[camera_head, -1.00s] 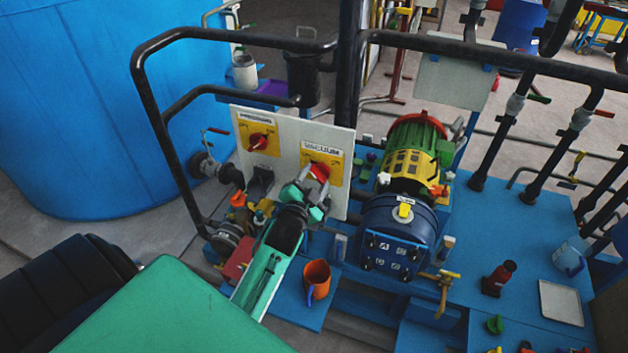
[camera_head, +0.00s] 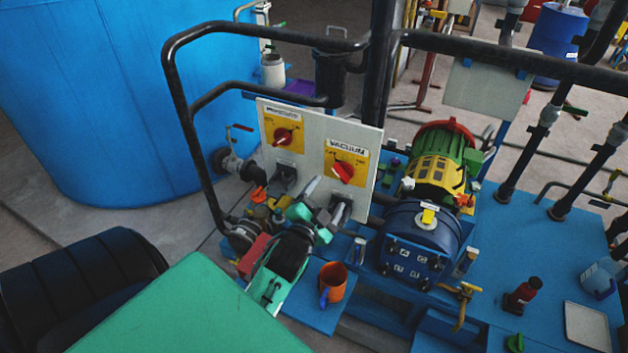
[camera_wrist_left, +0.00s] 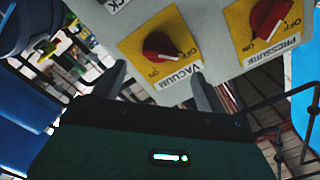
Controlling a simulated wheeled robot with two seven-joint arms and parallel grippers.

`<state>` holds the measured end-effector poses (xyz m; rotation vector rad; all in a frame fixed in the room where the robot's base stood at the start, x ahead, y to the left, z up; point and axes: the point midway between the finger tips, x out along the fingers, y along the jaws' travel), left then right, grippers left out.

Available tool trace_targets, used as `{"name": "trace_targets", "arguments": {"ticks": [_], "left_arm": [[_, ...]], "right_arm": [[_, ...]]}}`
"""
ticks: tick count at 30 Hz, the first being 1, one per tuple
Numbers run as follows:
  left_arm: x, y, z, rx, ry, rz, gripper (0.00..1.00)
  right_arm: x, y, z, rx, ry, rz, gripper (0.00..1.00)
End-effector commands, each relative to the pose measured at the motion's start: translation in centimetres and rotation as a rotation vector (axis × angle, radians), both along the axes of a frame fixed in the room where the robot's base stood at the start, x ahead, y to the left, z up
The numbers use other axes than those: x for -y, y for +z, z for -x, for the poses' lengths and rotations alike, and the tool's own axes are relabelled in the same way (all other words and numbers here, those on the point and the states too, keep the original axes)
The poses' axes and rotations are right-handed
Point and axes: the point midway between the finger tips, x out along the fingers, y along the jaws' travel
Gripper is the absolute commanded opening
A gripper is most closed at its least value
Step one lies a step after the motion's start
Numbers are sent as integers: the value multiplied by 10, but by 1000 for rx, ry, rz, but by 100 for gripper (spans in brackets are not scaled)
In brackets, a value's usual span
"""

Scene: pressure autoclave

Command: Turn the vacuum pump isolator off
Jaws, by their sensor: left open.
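The vacuum isolator is a red rotary knob (camera_head: 343,172) on a yellow plate, at the right of an upright pale panel (camera_head: 311,168). In the left wrist view, the vacuum knob (camera_wrist_left: 165,46) lies slanted, one end close to the word OFF; I cannot tell its exact setting. My left gripper (camera_head: 325,202) is open and empty, below and in front of the vacuum plate, apart from the knob. Its two fingers (camera_wrist_left: 160,82) show at the panel's lower edge, near the VACUUM label. My right gripper is not in view.
A second red knob, marked pressure (camera_head: 283,136), is on the same panel to the left. A black pipe rail (camera_head: 190,150) frames the panel. A blue pump with a yellow-green motor (camera_head: 432,163) stands right.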

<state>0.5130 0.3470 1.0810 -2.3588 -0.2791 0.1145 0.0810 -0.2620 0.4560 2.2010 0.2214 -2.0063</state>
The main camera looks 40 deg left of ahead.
Motion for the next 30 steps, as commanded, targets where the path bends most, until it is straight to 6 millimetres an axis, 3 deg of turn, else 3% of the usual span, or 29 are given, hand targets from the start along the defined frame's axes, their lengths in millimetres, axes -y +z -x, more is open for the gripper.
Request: {"name": "trace_targets", "arguments": {"ticks": [6, 12, 30], "left_arm": [[9, -4, 39, -1, 0, 0, 75], [15, -2, 60, -1, 0, 1, 75], [16, 0, 68, 0, 0, 1, 75]], "right_arm": [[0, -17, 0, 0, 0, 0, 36], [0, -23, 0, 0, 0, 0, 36], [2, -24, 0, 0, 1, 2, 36]]}}
